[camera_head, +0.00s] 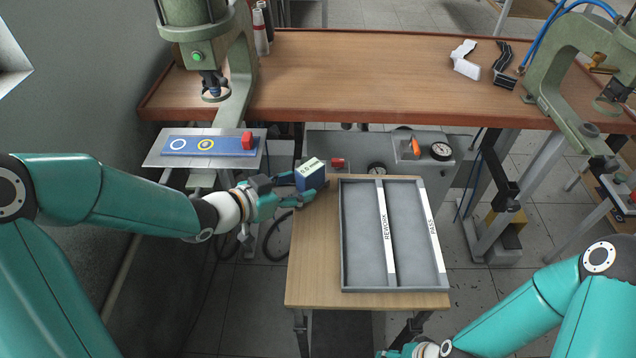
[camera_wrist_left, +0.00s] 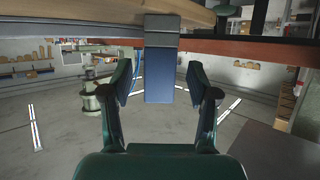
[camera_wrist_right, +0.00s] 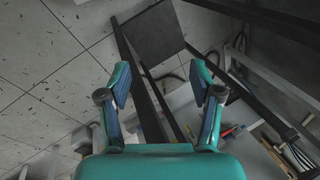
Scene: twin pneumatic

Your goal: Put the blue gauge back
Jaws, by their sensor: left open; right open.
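The blue gauge (camera_head: 309,182) is a small blue block with a pale, lettered top, at the back left corner of the small wooden table (camera_head: 315,270). My left gripper (camera_head: 292,190) is open around it. In the left wrist view the blue gauge (camera_wrist_left: 160,80) shows between the two open fingers, with space visible on both sides. I cannot tell whether the gauge rests on the table. My right gripper (camera_wrist_right: 152,95) is open and empty, low at the bottom edge of the head view.
A grey tray (camera_head: 343,235) with REWORK and PASS strips lies on the small table. A metal shelf (camera_head: 155,155) at left carries a blue strip (camera_head: 190,145) with white and yellow rings and a red block (camera_head: 247,141). Green presses (camera_head: 240,70) (camera_head: 550,75) stand on the bench.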

